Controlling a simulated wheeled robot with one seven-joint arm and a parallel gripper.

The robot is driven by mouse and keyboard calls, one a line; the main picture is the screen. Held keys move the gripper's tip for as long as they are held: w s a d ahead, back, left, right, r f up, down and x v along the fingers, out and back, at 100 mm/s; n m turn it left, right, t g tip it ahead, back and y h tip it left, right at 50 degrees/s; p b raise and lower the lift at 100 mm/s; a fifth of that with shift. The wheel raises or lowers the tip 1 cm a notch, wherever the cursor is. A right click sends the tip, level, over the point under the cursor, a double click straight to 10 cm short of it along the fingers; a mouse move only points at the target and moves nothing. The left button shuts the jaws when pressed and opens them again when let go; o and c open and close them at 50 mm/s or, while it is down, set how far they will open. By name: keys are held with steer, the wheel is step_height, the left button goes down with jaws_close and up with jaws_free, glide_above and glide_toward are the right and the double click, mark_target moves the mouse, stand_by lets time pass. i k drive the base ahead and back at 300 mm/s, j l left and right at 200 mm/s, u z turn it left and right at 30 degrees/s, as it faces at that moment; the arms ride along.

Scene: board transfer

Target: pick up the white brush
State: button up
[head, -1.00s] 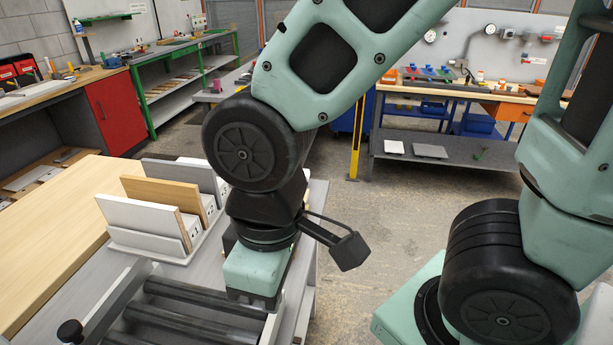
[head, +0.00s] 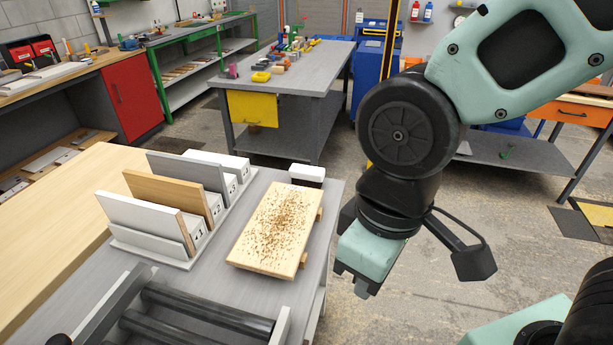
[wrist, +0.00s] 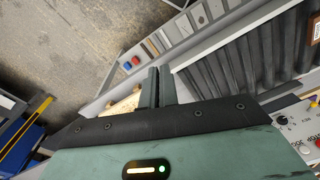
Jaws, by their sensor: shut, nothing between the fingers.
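The white brush (head: 307,174) lies at the far right corner of the grey table in the head view, just behind a wooden board. It has a white top and a dark underside. My gripper (head: 362,290) points down beyond the table's right edge, nearer the camera than the brush and to its right, apart from it. In the wrist view my fingers (wrist: 158,88) are close together, shut, with nothing between them. The brush is not seen in the wrist view.
The wooden board (head: 272,228), strewn with brown crumbs, lies on the grey table (head: 225,282). A rack (head: 170,255) of upright panels stands to its left. Rollers (head: 200,318) are at the near edge. Open floor lies right of the table.

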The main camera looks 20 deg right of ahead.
mark_target(305, 175)
steer(key=i+l, duration=0.75)
steer(key=l, duration=0.2)
steer(key=i+l+u, duration=0.1)
steer(key=u, duration=0.4)
steer(key=l+u, duration=0.15)
steer(key=u, duration=0.3)
steer(key=i+l+u, duration=0.1)
steer(key=u, duration=0.4)
steer(key=l+u, duration=0.1)
steer(key=u, duration=0.3)
